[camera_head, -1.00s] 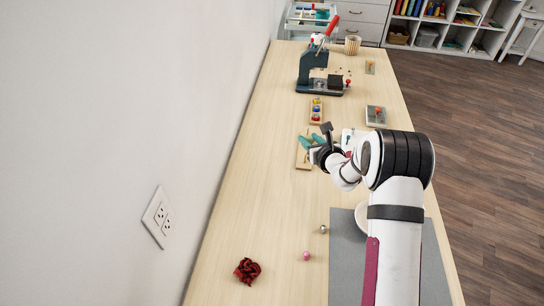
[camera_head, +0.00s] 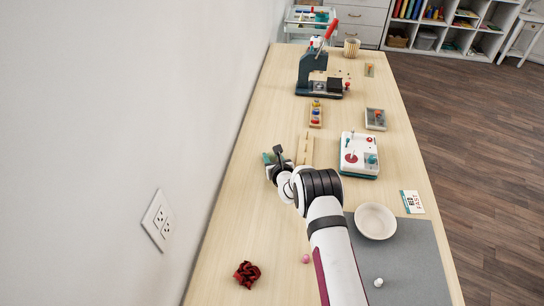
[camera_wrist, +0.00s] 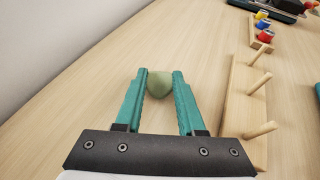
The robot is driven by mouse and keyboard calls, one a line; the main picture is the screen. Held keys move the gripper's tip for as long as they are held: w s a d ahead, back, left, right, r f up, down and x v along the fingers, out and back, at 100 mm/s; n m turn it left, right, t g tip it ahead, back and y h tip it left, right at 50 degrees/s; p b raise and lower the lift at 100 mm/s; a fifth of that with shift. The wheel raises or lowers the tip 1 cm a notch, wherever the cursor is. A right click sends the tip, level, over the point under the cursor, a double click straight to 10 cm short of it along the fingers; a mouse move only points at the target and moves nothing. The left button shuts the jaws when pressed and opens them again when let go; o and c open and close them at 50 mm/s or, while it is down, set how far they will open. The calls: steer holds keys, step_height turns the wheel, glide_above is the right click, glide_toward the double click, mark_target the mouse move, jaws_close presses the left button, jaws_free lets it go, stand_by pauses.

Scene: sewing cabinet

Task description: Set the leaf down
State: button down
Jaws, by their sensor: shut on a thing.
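The pale green leaf (camera_wrist: 159,84) is between my gripper's two teal fingertips (camera_wrist: 160,78) in the wrist view. My gripper is shut on it, with the fingers still some width apart. The leaf hangs over the bare wooden table; I cannot tell its exact height or whether it touches the top. In the head view my gripper (camera_head: 272,158) is near the table's left side, left of the wooden peg rack. I cannot make out the leaf in the head view.
The peg rack (camera_wrist: 232,118) stands just right of my gripper. A rack of coloured spools (camera_head: 316,114) and a dark press (camera_head: 312,75) stand farther back. A white box (camera_head: 359,155) and bowl (camera_head: 375,221) are right. A crumpled red thing (camera_head: 247,274) lies in front.

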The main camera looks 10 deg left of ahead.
steer(key=c, duration=0.5)
jaws_free()
